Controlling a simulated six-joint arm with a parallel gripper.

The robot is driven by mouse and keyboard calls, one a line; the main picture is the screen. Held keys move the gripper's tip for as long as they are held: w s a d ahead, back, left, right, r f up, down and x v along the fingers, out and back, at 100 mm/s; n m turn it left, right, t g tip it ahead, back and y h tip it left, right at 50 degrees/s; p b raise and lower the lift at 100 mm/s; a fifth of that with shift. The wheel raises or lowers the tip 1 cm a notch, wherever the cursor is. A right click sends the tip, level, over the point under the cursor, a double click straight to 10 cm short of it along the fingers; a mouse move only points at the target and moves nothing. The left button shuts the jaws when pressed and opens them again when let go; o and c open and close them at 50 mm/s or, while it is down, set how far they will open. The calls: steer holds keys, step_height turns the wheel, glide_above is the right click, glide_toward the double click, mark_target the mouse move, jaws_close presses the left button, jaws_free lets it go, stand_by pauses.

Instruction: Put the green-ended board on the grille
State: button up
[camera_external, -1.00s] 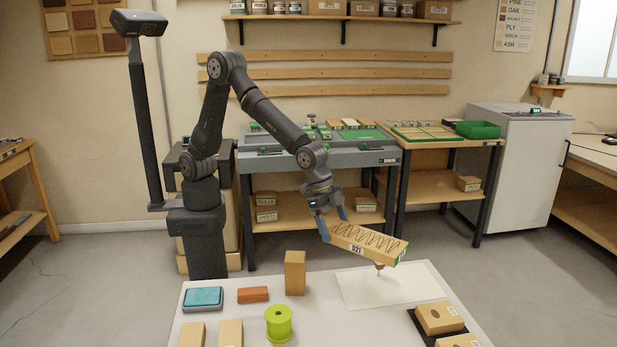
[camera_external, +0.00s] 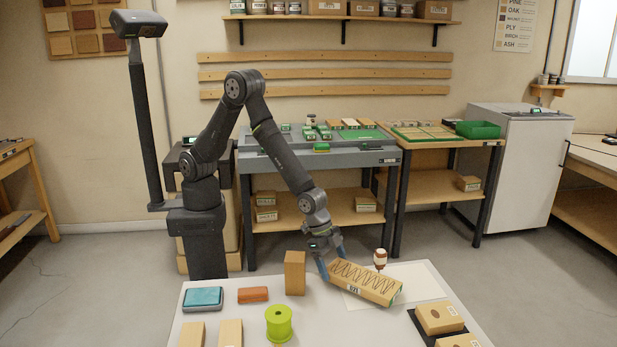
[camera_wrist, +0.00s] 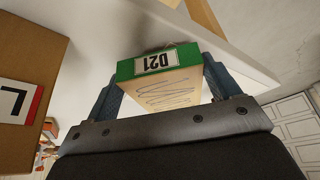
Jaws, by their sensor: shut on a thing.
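The green-ended board (camera_external: 366,284) is a pale wooden block with a dark squiggle on its top face and a number label. Its green end with the label shows between the fingers in the wrist view (camera_wrist: 128,70). My gripper (camera_external: 334,270) is shut on the board, with one blue finger on each side (camera_wrist: 163,86). The board is held low over the white sheet (camera_external: 420,280) on the near table, its right end tipped down. I cannot tell whether it touches the sheet. I cannot identify a grille with certainty.
A brown and white bottle (camera_external: 380,259) stands just behind the board. An upright wooden block (camera_external: 295,272) is close to its left. A dark mat (camera_external: 421,331) with wooden blocks lies at right. A lime-green spool (camera_external: 279,324), orange block (camera_external: 253,294) and blue pad (camera_external: 203,298) stand left.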

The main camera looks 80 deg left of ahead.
steer(key=shift+f, duration=0.55)
steer(key=shift+f, duration=0.15)
steer(key=o, duration=1.1)
steer(key=shift+r, duration=0.3)
steer(key=v, duration=1.1)
steer(key=shift+s+a+r, duration=0.15)
steer(key=shift+r, duration=0.1)
